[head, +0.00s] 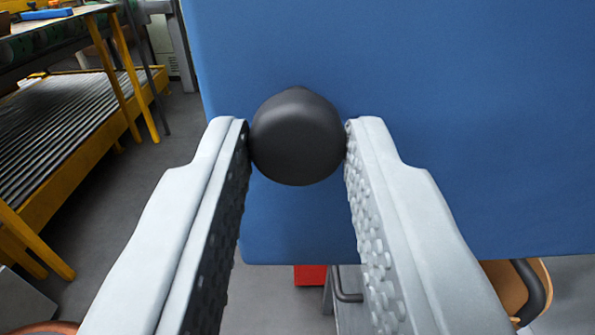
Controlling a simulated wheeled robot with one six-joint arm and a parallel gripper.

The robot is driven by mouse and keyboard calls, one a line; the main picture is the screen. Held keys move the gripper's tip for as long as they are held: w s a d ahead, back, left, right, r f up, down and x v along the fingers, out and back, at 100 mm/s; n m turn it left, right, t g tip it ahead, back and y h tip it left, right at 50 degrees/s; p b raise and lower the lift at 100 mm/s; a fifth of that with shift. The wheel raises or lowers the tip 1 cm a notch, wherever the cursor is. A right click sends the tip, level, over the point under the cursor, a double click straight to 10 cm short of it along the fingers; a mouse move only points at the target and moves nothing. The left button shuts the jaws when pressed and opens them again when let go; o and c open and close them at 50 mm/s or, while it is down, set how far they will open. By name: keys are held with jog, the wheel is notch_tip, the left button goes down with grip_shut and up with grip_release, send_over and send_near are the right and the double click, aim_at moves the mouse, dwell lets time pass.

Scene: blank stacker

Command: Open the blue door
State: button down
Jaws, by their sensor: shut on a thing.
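The blue door (480,120) is a flat blue panel that fills the upper middle and right of the head view. Its left edge and bottom edge show. A round black knob (297,138) sits on the door near its lower left. My gripper (297,142) is shut on the black knob, with one finger touching each side of it. What lies behind the door is mostly hidden.
At the left stands a yellow-framed roller conveyor (70,125) on grey floor (170,170). Below the door a red object (310,275) and a chair-like wooden part with a black bar (528,290) show. Grey floor is free between conveyor and door.

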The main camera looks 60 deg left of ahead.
jog(key=shift+d+r, duration=0.1)
jog(key=shift+r, duration=0.05)
dwell(0.3)
jog(key=c, duration=1.1)
grip_release()
